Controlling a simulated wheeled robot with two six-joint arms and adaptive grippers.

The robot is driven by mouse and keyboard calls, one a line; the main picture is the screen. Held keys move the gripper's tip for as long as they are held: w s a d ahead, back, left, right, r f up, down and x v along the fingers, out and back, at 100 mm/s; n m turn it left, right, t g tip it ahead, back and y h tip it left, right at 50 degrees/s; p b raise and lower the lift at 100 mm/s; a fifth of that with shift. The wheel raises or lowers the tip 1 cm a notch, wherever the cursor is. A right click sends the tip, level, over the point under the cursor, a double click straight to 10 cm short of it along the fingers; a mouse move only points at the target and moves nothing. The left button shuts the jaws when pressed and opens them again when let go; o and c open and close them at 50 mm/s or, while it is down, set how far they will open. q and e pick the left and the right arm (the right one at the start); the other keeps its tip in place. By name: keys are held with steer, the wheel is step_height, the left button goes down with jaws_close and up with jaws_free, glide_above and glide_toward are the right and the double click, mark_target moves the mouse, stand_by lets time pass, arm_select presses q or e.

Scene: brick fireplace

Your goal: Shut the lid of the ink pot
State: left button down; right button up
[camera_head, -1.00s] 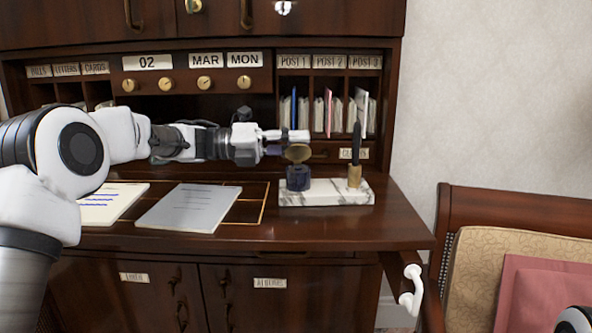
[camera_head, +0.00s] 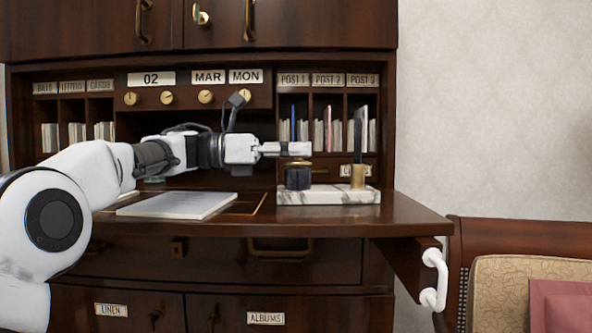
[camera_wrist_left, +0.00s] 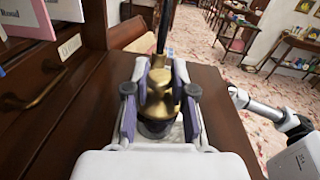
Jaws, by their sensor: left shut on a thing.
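The ink pot (camera_head: 297,179) is a dark blue pot on a white marble stand (camera_head: 330,195) on the desk. Its brass lid (camera_head: 298,163) lies low, roughly level over the pot's mouth; whether it is fully seated I cannot tell. My left gripper (camera_head: 302,148) reaches in from the left, just above the lid. In the left wrist view its pads stand on either side of the brass lid (camera_wrist_left: 157,103), shut on it, and hide part of the pot. My right arm's white end (camera_wrist_left: 255,105) shows at the right of the wrist view; its jaws are unclear.
A dark pen stands in a brass holder (camera_head: 358,177) on the stand, right of the pot. A grey notebook (camera_head: 178,205) lies left on the desk. Letter slots (camera_head: 327,115) rise behind. A chair (camera_head: 515,265) stands at the right.

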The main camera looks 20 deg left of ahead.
arm_select(q)
steer(key=shift+s+d+f+m+b, duration=0.1)
steer(key=shift+s+f+m+b, duration=0.1)
steer(key=shift+m+b, duration=0.55)
steer(key=shift+r, duration=0.1)
steer(key=c, duration=0.9)
jaws_free()
steer(key=shift+c, duration=0.2)
steer(key=v, duration=1.2)
